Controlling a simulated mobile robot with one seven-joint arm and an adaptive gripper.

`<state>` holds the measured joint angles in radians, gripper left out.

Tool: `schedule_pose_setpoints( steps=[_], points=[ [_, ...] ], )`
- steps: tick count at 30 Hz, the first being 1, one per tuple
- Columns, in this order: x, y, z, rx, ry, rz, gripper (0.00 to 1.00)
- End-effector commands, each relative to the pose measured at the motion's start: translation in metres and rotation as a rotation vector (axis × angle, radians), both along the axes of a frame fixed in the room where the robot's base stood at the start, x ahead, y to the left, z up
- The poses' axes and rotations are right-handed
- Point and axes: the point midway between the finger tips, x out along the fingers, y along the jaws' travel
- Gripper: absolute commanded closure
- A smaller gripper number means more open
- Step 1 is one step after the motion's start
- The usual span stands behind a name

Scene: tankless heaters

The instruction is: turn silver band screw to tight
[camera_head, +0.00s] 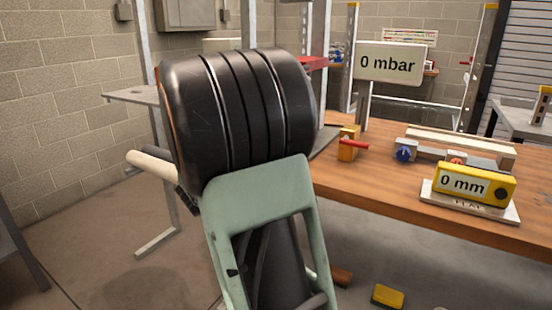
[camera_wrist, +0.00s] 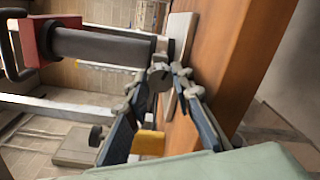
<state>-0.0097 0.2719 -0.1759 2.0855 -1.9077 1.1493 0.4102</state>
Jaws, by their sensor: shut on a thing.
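In the wrist view my gripper (camera_wrist: 160,82) has its two blue-padded fingers closed in on a round dark grey screw head (camera_wrist: 159,76). The screw head sits at the end of a thick dark grey hose (camera_wrist: 100,45), near a pale plate (camera_wrist: 183,38) against the wooden bench. The silver band is hard to make out there, and the screw's turn angle cannot be read. In the head view the gripper and screw are hidden behind my own arm.
The wooden bench (camera_head: 400,200) carries a yellow gauge (camera_head: 472,184) reading 0 mm, a sign (camera_head: 391,63) reading 0 mbar, a blue knob (camera_head: 404,153) and a red-handled valve (camera_head: 350,143). In the wrist view a red block (camera_wrist: 47,42) caps the hose's far end. A yellow piece (camera_wrist: 148,143) lies near the fingers.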

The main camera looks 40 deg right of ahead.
Motion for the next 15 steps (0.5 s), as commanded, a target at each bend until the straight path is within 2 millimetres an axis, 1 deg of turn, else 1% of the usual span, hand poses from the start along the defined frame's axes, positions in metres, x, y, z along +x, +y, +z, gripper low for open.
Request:
schedule_pose_setpoints(
  steps=[1, 15],
  points=[
    [0.0000, 0.0005, -0.0023, 0.006, -0.011, 0.001, 1.00],
    [0.0000, 0.0006, -0.0004, 0.014, -0.029, 0.001, 1.00]
  ],
)
